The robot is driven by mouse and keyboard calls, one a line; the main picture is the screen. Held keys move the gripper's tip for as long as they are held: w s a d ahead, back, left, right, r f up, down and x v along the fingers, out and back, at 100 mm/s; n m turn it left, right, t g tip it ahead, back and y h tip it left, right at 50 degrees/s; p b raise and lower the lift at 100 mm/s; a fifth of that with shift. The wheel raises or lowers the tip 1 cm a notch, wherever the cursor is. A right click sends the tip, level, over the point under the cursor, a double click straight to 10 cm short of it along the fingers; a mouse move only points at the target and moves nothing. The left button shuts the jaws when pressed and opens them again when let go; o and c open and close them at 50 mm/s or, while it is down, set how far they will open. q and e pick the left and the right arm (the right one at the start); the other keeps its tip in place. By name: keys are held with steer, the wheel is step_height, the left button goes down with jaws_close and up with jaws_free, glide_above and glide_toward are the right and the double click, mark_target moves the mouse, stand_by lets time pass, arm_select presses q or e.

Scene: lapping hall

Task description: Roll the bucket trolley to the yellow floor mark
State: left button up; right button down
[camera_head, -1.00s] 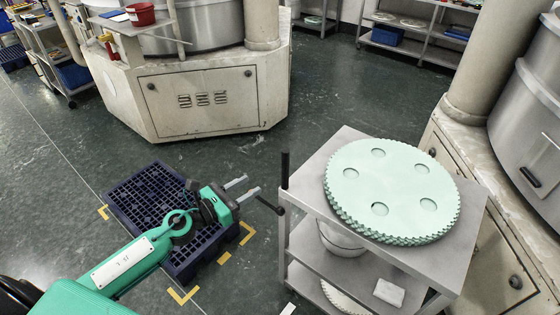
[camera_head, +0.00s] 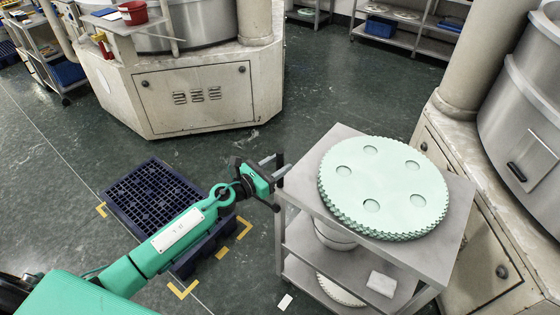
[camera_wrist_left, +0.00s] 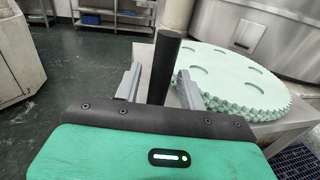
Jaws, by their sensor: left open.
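The grey trolley (camera_head: 300,191) stands at right of centre, with a stack of pale green toothed discs (camera_head: 385,185) on top. A white bucket (camera_head: 333,236) sits on its middle shelf, partly hidden by the top. A black upright handle (camera_wrist_left: 163,65) rises at the trolley's edge. My left gripper (camera_head: 279,165) is open at this handle; in the left wrist view the handle stands between the two spread fingers. Contact cannot be told. Yellow corner marks (camera_head: 182,290) lie on the floor around a dark blue pallet (camera_head: 150,195). My right gripper is not seen.
The pallet lies left of the trolley, partly under my left arm. A large machine cabinet (camera_head: 195,95) stands behind, another (camera_head: 480,215) close on the trolley's right. Shelves (camera_head: 405,35) stand at the back. Dark green floor is open between the cabinets and behind the trolley.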

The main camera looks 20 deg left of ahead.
arm_select(q)
steer(key=shift+w+d, duration=0.25)
steer(key=shift+w, duration=0.15)
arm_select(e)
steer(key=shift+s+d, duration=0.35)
